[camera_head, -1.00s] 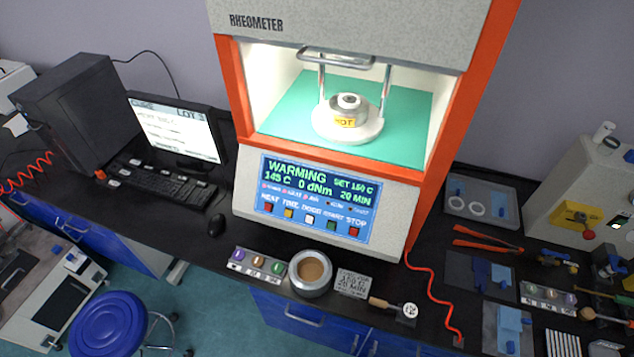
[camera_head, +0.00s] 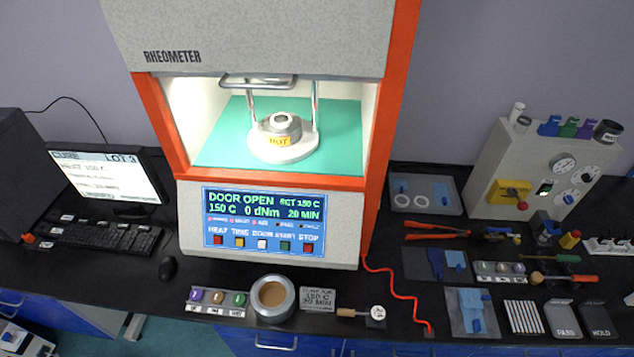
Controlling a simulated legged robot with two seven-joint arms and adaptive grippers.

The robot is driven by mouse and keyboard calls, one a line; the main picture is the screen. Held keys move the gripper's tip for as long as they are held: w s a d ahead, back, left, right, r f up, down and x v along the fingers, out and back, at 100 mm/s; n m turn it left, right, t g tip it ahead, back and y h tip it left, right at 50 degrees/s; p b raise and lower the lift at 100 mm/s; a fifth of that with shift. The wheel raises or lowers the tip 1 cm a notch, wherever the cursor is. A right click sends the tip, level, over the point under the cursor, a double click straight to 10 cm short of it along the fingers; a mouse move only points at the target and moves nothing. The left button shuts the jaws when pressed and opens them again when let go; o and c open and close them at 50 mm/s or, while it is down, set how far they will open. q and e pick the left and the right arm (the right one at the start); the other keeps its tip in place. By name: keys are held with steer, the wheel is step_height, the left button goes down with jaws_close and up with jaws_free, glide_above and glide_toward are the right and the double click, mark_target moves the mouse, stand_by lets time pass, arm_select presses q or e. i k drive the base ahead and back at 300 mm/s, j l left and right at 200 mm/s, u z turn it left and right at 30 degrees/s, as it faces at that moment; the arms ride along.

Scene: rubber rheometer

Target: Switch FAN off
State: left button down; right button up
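No control that I can read as FAN shows in the head view. The grey cabinet (camera_head: 520,150) at the right has a yellow panel (camera_head: 508,194) with a red-orange part, a small dark switch-like piece with a light (camera_head: 545,188), and round dials (camera_head: 563,164); its small labels are unreadable. A white block with dark switch-like tops (camera_head: 606,246) lies at the right edge, labels too small to read. The rheometer (camera_head: 270,45) shows "DOOR OPEN", 150 C, on its display (camera_head: 264,212), above buttons marked HEAT, TIME, DOOR, START and STOP. Neither gripper is in view.
Hand tools and small plates crowd the right side. A red cable (camera_head: 400,295) crosses the bench. A monitor (camera_head: 104,178) and keyboard (camera_head: 98,234) stand left.

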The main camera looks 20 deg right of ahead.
mark_target(545, 190)
steer(key=z, duration=2.1)
steer(key=l+u, duration=0.15)
steer(key=u, duration=0.25)
steer(key=i+l+u, duration=0.1)
steer(key=u, duration=0.35)
steer(key=l+u, duration=0.2)
steer(key=u, duration=0.2)
steer(key=l+u, duration=0.15)
steer(key=l, duration=0.35)
steer(key=k+l+u, duration=0.15)
steer(key=l, duration=0.35)
steer(key=l+u, duration=0.2)
steer(key=l, duration=0.3)
steer(key=k+l+u, duration=0.15)
steer(key=l, duration=0.35)
